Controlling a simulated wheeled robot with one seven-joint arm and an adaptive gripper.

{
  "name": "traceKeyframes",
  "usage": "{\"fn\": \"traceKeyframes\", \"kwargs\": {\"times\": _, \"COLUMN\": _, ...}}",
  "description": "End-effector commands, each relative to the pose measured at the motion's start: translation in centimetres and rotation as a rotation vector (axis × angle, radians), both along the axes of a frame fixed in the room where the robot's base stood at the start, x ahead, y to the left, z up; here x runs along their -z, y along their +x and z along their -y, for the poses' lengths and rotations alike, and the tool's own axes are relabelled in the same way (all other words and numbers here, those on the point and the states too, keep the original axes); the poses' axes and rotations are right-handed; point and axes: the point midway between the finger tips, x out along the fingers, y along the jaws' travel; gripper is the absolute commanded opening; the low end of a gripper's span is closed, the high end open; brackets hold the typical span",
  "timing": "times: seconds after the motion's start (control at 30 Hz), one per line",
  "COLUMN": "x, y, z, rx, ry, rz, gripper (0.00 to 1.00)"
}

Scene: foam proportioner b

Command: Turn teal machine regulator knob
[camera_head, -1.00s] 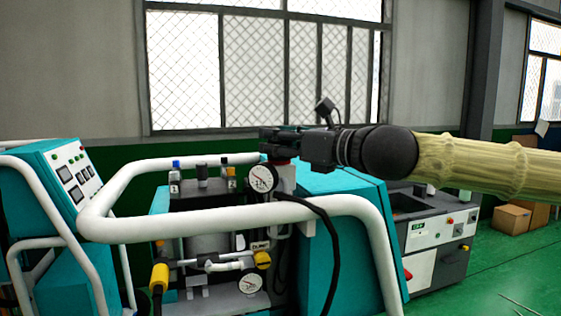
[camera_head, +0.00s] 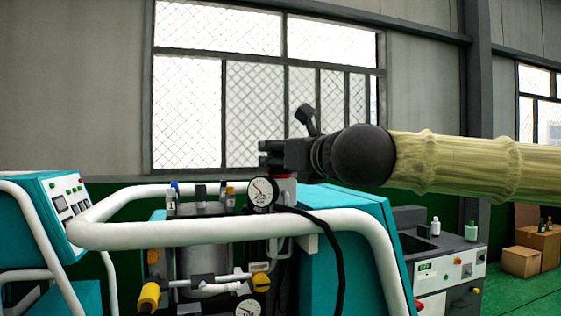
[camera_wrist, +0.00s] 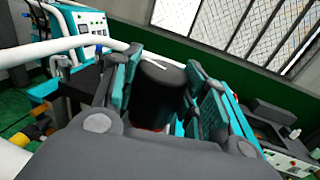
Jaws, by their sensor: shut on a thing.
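The regulator knob (camera_wrist: 163,84) is a black cylinder with a white line on its top, seen in the wrist view between my two teal-padded fingers. My gripper (camera_wrist: 168,95) is shut on its sides. A bit of red shows below the knob. In the head view my gripper (camera_head: 274,155) sits above a red-topped regulator body (camera_head: 283,187), and the knob itself is hidden by the fingers. A round white pressure gauge (camera_head: 262,192) faces forward on the regulator. The teal machine (camera_head: 345,235) stands around and behind it.
A white tubular frame (camera_head: 180,235) curves round the machine's front, below my gripper. A black hose (camera_head: 338,250) hangs from the regulator. Small bottles (camera_head: 200,192) stand left of the gauge. A grey machine (camera_head: 455,262) and boxes (camera_head: 520,261) are at the right.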

Motion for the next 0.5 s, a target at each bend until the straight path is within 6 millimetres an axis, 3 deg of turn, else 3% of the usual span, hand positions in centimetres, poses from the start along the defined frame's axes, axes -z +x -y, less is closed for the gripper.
{"fn": "traceKeyframes", "kwargs": {"times": 0.47, "x": -0.39, "y": 0.13, "z": 0.22, "rx": 0.012, "ry": 0.003, "rz": 0.004, "gripper": 0.2}}
{"fn": "traceKeyframes", "kwargs": {"times": 0.5, "x": -0.39, "y": 0.13, "z": 0.22, "rx": 0.012, "ry": 0.003, "rz": 0.004, "gripper": 0.51}}
